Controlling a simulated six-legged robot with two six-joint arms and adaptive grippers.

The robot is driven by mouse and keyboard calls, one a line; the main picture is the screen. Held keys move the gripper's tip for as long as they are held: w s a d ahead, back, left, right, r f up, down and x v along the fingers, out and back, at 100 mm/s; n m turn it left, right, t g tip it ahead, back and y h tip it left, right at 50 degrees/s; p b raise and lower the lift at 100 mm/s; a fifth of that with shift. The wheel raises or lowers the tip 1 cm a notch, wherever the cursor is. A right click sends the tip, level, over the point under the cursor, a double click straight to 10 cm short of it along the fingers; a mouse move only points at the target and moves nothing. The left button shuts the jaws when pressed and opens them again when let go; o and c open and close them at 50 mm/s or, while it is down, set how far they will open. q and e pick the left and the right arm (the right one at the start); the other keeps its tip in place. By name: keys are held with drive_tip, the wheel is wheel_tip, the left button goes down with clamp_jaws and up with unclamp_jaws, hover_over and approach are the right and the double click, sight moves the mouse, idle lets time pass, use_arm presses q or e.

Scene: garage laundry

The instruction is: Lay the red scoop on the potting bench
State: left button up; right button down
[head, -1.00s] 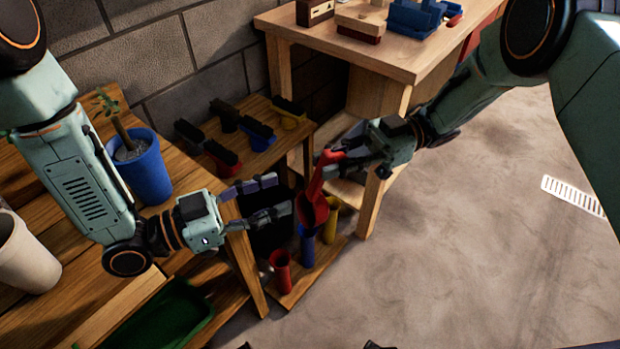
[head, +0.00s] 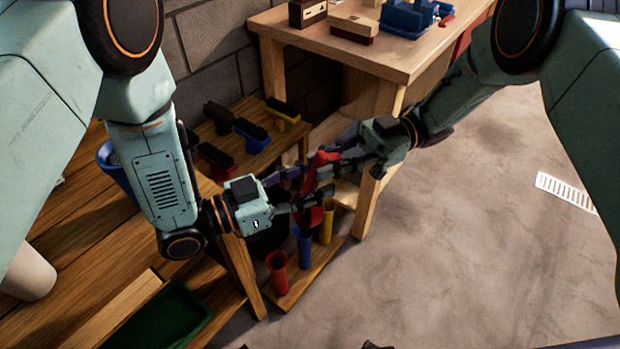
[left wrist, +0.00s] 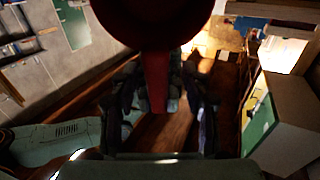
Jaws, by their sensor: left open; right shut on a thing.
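The red scoop (head: 311,216) hangs in the air beyond the right end of the wooden potting bench (head: 85,245). My right gripper (head: 337,168) is shut on it. My left gripper (head: 313,183) is open, with its fingers at the scoop and close to the right gripper's fingers. In the left wrist view the scoop's dark red bowl (left wrist: 155,22) fills the top middle, and its narrow red part (left wrist: 157,85) lies between the left fingers (left wrist: 160,100). Whether the left fingers touch it, I cannot tell. Fingers partly hide the scoop in the head view.
A blue pot (head: 116,172), mostly behind my left arm, a pale pot (head: 28,272) and a green tray (head: 165,320) are on the bench. A low shelf (head: 285,140) holds several brushes. Red, blue and yellow cups (head: 277,270) stand below. A wooden table (head: 400,62) is behind.

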use_arm(q)
drive_tip(key=shift+c, duration=0.2)
clamp_jaws()
use_arm(e)
drive_tip(key=c, duration=1.1)
unclamp_jaws()
drive_tip(key=shift+c, duration=0.2)
